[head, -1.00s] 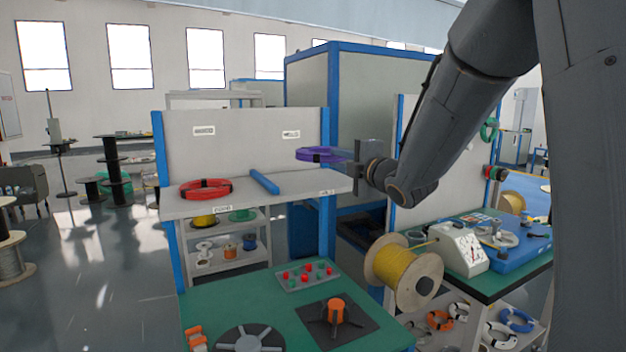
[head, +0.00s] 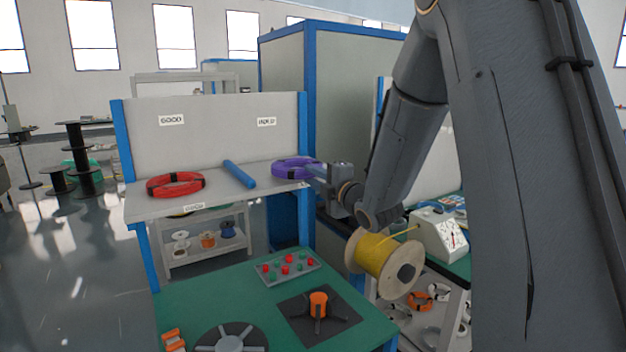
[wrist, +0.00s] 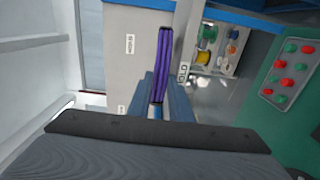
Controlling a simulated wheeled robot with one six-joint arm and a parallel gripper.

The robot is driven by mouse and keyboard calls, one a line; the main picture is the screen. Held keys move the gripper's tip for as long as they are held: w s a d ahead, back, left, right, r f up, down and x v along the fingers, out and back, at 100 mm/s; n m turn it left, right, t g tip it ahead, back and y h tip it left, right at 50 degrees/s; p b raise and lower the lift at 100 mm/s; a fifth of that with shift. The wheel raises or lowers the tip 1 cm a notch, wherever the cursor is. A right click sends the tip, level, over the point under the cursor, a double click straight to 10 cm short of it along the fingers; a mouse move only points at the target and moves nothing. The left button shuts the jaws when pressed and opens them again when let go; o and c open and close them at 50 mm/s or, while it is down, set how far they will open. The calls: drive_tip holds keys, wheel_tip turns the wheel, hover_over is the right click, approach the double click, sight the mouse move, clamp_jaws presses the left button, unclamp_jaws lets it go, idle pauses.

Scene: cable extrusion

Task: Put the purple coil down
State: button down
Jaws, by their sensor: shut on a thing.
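The purple coil (head: 295,167) is at the right part of the grey shelf (head: 150,205), right of the blue divider bar, below the right-hand label. My gripper (head: 316,172) is shut on the coil's near right edge. In the wrist view the purple coil (wrist: 162,65) shows edge-on between the two fingers (wrist: 160,92). The coil looks level and at or very close to the shelf surface; I cannot tell if it touches.
A red coil (head: 175,184) lies on the shelf's left part, under the GOOD label (head: 171,120). The blue divider bar (head: 239,174) separates the two parts. Below is a green table (head: 250,305) with a button panel (head: 287,268). A yellow cable spool (head: 382,258) stands at the right.

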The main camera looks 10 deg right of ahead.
drive_tip(key=shift+f, duration=0.7)
drive_tip(key=shift+f, duration=0.2)
drive_tip(key=c, duration=1.6)
unclamp_jaws()
drive_tip(key=shift+r, duration=0.2)
